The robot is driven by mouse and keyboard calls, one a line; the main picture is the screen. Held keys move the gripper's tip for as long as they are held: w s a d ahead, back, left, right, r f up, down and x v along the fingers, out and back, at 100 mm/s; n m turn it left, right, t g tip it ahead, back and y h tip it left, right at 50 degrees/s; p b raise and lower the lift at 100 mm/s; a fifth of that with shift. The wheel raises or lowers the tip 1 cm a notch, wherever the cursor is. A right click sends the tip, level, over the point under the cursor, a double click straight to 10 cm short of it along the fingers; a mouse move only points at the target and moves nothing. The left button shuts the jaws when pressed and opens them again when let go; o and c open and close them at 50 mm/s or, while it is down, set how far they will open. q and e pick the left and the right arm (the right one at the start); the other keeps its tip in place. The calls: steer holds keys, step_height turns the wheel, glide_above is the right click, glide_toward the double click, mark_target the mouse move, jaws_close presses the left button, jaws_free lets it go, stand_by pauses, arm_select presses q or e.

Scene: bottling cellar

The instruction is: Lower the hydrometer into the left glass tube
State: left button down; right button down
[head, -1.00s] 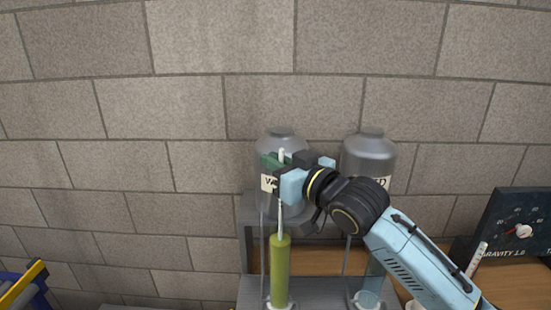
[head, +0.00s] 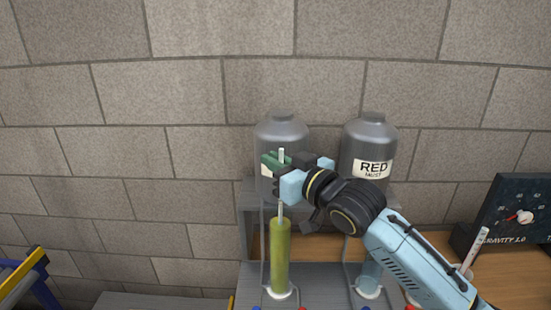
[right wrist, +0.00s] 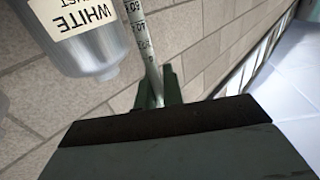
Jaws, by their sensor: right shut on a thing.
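My right gripper (head: 278,162) is shut on the hydrometer, a thin white rod (head: 281,153) held upright. Its top sticks up above the green fingers. Its lower part (head: 280,212) runs down to the mouth of the left glass tube (head: 280,258), which holds yellow-green liquid. The lower end seems to be inside the mouth, but its depth is hard to tell. In the right wrist view, the hydrometer (right wrist: 141,38) shows black scale marks between the fingers (right wrist: 159,91). My left gripper is not in view.
Two grey tanks stand behind, one labelled RED (head: 370,140) and one WHITE (right wrist: 85,40). A right glass tube (head: 369,278) stands partly behind my right arm. A dark gauge board (head: 515,215) is at the right. A blue and yellow object (head: 25,280) is at the lower left.

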steer(key=shift+f+b, duration=0.65)
steer(key=shift+f, duration=0.95)
steer(key=c, duration=1.5)
jaws_free()
steer(key=shift+o, duration=0.2)
steer(key=b+v, duration=0.1)
steer(key=v, duration=1.2)
steer(key=shift+s+d, duration=0.15)
